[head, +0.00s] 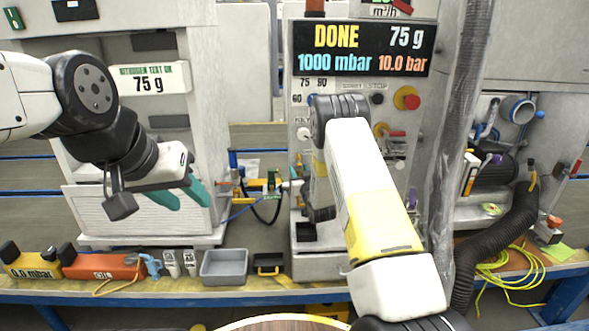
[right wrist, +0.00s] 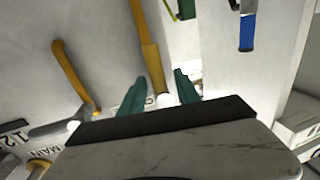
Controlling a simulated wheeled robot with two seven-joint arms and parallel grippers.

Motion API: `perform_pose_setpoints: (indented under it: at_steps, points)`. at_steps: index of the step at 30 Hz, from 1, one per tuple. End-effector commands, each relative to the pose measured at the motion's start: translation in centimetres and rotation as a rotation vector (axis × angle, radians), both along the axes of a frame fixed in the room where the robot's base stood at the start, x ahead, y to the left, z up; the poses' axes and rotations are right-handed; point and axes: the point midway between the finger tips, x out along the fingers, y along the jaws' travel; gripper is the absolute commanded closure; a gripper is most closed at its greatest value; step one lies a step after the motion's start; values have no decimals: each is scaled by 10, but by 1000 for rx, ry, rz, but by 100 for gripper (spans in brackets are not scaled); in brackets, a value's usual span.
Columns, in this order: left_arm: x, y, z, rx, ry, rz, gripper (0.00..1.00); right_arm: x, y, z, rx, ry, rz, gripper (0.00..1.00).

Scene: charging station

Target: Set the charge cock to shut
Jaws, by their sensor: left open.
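I cannot tell for sure which handle is the charge cock. In the right wrist view, a yellow lever (right wrist: 147,45) hangs down a pale panel, its lower end near the gap between the fingertips of my right gripper (right wrist: 160,84). Those teal fingers are apart, and a small white round part shows between them. A second, bent yellow handle (right wrist: 76,78) is to the left, above a label reading MAIN. My left gripper (head: 182,198) is open and empty before the left cabinet.
The display (head: 363,48) reads DONE, 75 g, 1000 mbar, 10.0 bar. A red knob on yellow (head: 406,98) sits below it. A grey tray (head: 224,267) and an orange case (head: 103,267) stand on the bench. A thick hose (head: 497,248) runs down the right. A blue-tipped lever (right wrist: 247,30) is nearby.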

Motion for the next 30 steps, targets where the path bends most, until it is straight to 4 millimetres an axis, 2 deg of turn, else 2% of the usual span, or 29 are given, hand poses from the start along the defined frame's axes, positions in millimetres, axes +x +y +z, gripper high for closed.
perform_pose_setpoints:
  at_steps: [5, 11, 12, 30]
  points:
    - [0, 0, 0, 0, 0, 0, 58, 0, 0, 0, 0, 0, 0, 61]
    - [0, 0, 0, 0, 0, 0, 58, 0, 0, 0, 0, 0, 1, 97]
    - [0, 0, 0, 0, 0, 0, 58, 0, 0, 0, 0, -1, 1, 100]
    - [0, 0, 0, 0, 0, 0, 58, 2, 0, 8, 2, -17, 0, 100]
